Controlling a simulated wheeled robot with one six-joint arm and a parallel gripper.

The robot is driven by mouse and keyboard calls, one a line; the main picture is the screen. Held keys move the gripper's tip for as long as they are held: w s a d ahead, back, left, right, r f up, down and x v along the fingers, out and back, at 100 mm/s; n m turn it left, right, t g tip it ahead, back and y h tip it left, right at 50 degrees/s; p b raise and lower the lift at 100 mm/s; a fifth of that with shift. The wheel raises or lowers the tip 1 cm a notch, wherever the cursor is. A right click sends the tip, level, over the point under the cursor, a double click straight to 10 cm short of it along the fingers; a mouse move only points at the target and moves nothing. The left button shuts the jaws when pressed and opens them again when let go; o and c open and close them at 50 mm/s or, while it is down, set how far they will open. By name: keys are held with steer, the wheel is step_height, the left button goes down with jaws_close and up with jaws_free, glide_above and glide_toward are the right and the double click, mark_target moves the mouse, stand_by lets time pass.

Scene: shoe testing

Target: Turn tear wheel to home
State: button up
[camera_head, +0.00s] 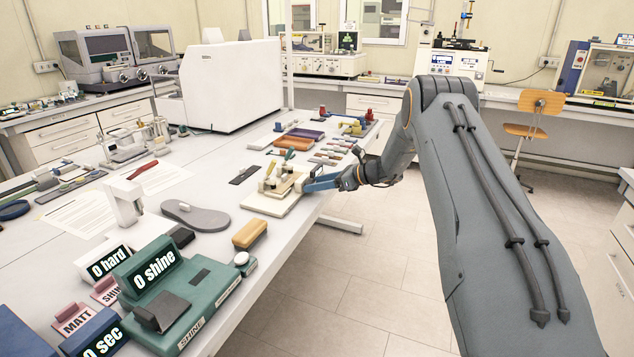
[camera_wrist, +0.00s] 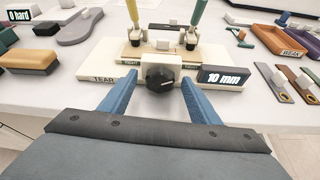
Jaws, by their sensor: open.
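The tear wheel is a dark ribbed knob (camera_wrist: 159,78) on the front of a cream tear tester, with a pale mark on its face. The tester's base (camera_wrist: 90,78) carries a "TEAR" label, and a dark display (camera_wrist: 222,77) to the right of the knob reads "10 mm". My gripper (camera_wrist: 158,88) is open, its two blue fingers on either side of the knob with gaps visible. In the head view my gripper (camera_head: 322,183) reaches the tester (camera_head: 268,204) from the right; the knob is hidden there.
A grey shoe sole (camera_head: 196,215) and a yellow-brown block (camera_head: 250,234) lie left of and nearer than the tester. A green shine tester (camera_head: 205,287) stands at the front. A green- and a yellow-handled tool (camera_wrist: 196,25) stand up behind the knob. The floor right of the table is clear.

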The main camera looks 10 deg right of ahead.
steer(key=shift+w+a+f, duration=0.15)
steer(key=shift+w+a, duration=0.05)
steer(key=shift+a, duration=0.1)
steer(key=c, duration=1.1)
